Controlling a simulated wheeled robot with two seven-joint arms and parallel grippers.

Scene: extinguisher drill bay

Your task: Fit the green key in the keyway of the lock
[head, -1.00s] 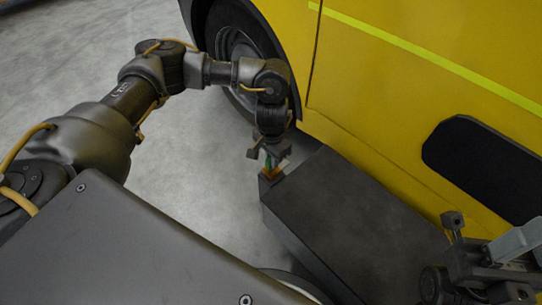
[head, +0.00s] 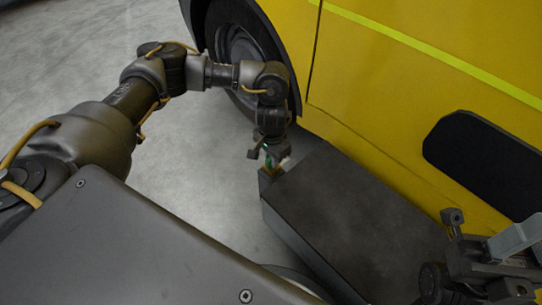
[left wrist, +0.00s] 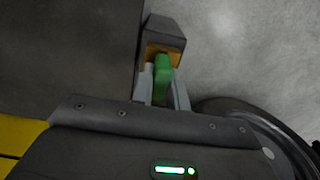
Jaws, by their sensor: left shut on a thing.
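The green key (left wrist: 162,75) is held between the pale fingers of my left gripper (left wrist: 161,92) in the left wrist view. Its far end meets or overlaps the orange-brown face of the lock (left wrist: 164,27), a dark grey block; I cannot tell whether it is inside the keyway, which is hidden. In the head view my left gripper (head: 268,164) points down at the near left corner of the dark box, with a bit of green key (head: 268,159) showing. My right gripper (head: 482,235) is at the lower right, apart from the lock; its jaw opening is unclear.
A long dark box (head: 350,215) lies along the side of a yellow vehicle (head: 400,90). A black wheel (head: 240,60) is behind my left arm. The grey floor (head: 190,190) left of the box is clear.

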